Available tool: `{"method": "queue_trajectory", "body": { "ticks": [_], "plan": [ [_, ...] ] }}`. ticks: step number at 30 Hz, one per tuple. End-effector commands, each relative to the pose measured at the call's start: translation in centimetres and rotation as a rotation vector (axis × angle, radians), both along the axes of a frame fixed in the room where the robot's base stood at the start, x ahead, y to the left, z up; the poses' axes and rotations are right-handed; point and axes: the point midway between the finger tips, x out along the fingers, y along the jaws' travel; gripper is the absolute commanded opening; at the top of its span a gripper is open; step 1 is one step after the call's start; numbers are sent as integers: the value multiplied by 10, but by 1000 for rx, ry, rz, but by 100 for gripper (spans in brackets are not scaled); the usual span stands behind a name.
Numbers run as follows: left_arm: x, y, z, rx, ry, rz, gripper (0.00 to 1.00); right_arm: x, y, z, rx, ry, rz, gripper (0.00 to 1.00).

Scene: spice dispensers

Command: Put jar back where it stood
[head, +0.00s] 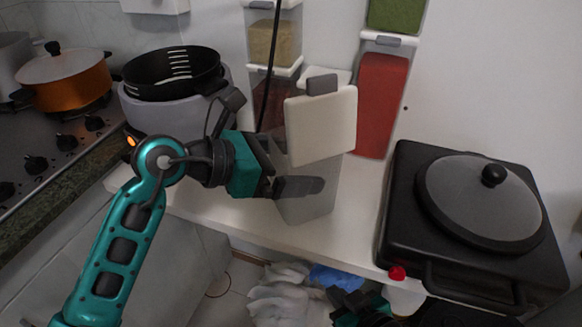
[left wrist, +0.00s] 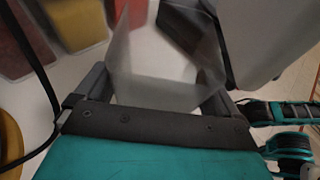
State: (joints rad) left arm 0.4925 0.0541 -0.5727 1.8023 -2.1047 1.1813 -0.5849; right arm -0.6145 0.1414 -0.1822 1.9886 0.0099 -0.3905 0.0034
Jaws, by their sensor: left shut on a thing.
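The jar is a tall, clear, empty-looking container (head: 312,203) with a white lid (head: 325,128) and a grey clip. It is over the white counter in the head view, its lid leaning toward the camera. My left gripper (head: 297,180) is shut around the jar's body from the left. In the left wrist view the clear jar body (left wrist: 160,92) lies between the fingers. Whether its base touches the counter I cannot tell. My right gripper (head: 362,307) is low at the bottom edge, partly cut off, its fingers unclear.
Behind stand a yellowish jar (head: 274,42), a red jar (head: 383,100) and a green jar (head: 397,14). A black griddle with a round lid (head: 480,200) fills the right. A black pot (head: 172,75) and an orange pot (head: 65,82) are left. The counter's front strip (head: 215,205) is bare.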

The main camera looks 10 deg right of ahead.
Motion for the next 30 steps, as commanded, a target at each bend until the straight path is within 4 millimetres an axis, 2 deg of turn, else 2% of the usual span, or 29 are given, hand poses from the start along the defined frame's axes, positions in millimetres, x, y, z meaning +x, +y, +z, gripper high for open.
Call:
{"method": "queue_trajectory", "body": {
  "ticks": [3,12,13,14,23,26,30],
  "plan": [
    [0,0,-7,-3,-2,1,50,1,0,1,-1,-5,4,0],
    [0,0,-9,-2,-3,0,50,2,0,2,-3,-10,7,0],
    [0,0,-10,0,-2,0,97,2,0,2,-3,-10,7,0],
    [0,0,-9,-1,-2,0,100,2,0,2,-3,-8,7,0],
    [0,1,-6,-1,-1,1,100,1,0,3,-4,-4,7,0],
    [-1,12,-3,1,-3,2,100,1,0,1,-5,-2,8,0],
    [-6,37,7,3,-5,3,100,0,-1,-1,-7,2,7,0]
  ]
}}
